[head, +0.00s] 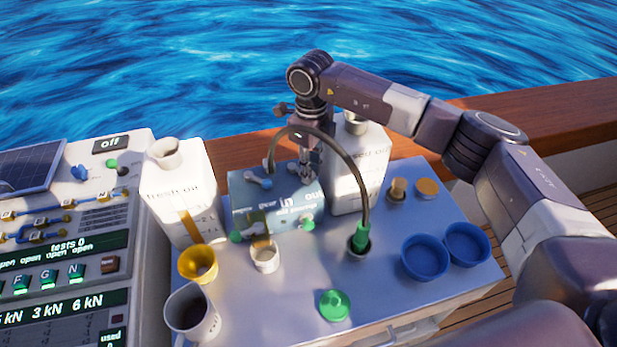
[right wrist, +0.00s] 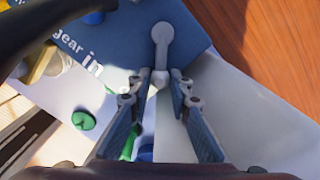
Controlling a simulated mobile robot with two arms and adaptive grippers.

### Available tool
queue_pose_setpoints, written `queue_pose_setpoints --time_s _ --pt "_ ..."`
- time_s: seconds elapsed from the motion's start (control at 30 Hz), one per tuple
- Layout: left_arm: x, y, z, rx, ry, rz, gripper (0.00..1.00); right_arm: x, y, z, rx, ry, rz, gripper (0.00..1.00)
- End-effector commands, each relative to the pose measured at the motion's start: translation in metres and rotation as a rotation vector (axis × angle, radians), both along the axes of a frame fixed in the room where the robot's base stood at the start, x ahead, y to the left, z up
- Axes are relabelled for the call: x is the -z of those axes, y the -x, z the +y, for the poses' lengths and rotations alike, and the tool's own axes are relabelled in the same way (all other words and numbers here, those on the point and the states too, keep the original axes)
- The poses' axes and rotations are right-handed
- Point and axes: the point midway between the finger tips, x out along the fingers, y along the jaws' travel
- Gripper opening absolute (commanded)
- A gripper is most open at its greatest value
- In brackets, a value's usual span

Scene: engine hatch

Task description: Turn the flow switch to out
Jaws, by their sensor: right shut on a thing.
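The blue-grey box (head: 250,205) stands mid-table, with the labels "gear", "in" and "out" readable on it. The flow switch, a light grey lever with rounded ends (right wrist: 161,50), shows in the right wrist view on the box's blue face. My right gripper (head: 308,172) reaches down to the box's top from above; in the right wrist view its fingertips (right wrist: 160,77) are shut on the lever's near end. In the head view the gripper mostly hides this lever. A second, blue and white lever (head: 257,179) sits on the box's left. My left gripper is not in view.
White oil containers (head: 175,195) and (head: 358,170) flank the box. A dark hose (head: 350,165) arches in front of my right gripper to a green fitting (head: 360,238). A yellow funnel (head: 197,263), mug (head: 193,313), green cap (head: 335,305) and blue bowls (head: 425,257) stand nearer.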

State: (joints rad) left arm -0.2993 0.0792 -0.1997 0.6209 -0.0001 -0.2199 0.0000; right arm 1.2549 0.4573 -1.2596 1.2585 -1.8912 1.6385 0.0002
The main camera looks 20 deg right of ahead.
Motion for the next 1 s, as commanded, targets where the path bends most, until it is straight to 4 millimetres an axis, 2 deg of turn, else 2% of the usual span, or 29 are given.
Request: queue_pose_setpoints --time_s 0.17,0.63,0.67,0.8,1.0 --pt "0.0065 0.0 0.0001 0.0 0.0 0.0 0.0 -0.0009 -0.003 -0.0018 -0.039 -0.001 -0.005 0.0" --pt "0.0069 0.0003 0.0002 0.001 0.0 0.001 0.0 -0.0023 -0.0038 -0.0026 -0.051 -0.001 -0.005 0.0" --pt "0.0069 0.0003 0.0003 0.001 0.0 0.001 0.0 -0.0023 -0.0039 -0.0026 -0.05 0.0 -0.006 0.21" --pt "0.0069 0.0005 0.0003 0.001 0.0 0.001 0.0 -0.0017 -0.0034 -0.0025 -0.05 0.0 -0.004 0.36" --pt "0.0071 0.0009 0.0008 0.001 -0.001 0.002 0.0 -0.0009 -0.0027 -0.0023 -0.051 0.0 -0.001 0.36"
